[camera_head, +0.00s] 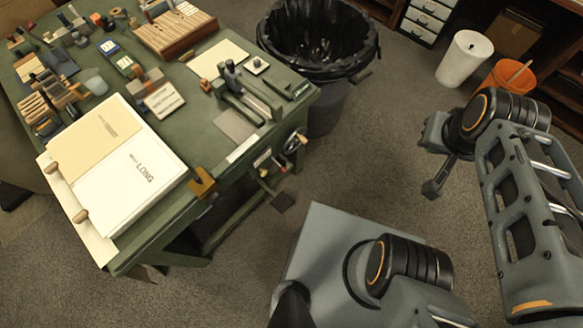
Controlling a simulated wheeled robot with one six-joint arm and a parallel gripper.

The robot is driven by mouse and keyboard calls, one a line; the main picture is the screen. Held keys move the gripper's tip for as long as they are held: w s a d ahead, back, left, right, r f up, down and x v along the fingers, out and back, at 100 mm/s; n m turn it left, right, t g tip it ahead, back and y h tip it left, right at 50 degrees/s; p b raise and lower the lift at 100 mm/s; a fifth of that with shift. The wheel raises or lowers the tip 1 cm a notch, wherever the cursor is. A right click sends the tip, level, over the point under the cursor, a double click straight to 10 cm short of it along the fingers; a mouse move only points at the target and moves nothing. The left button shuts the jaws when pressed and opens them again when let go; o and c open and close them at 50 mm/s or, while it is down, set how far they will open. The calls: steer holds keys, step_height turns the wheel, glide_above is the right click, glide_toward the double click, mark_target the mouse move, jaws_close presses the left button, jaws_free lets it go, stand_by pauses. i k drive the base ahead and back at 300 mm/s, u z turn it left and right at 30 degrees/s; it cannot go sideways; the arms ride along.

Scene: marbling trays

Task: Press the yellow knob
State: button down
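I cannot make out a clearly yellow knob. An orange-yellow piece (202,183) is fixed at the front right edge of the green table. Two tan, rounded knobs, the upper one (51,167) and the lower one (81,216), sit along the left edge of a white board. My gripper (433,188) hangs over the carpet at the right, well apart from the table. It is dark and small in view, and whether its fingers are open or shut cannot be told. It touches nothing that I can see.
The green table (205,120) carries papers, wooden blocks and several tools. A black-lined bin (315,40) stands behind its right end. A white cylinder (464,58) and an orange bucket (508,76) stand at the back right. Carpet between table and arm is clear.

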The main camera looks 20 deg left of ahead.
mark_target(264, 172)
steer(key=z, duration=0.05)
steer(key=k, duration=0.9)
steer(key=u, duration=1.5)
steer(key=i, duration=0.5)
steer(key=z, duration=0.05)
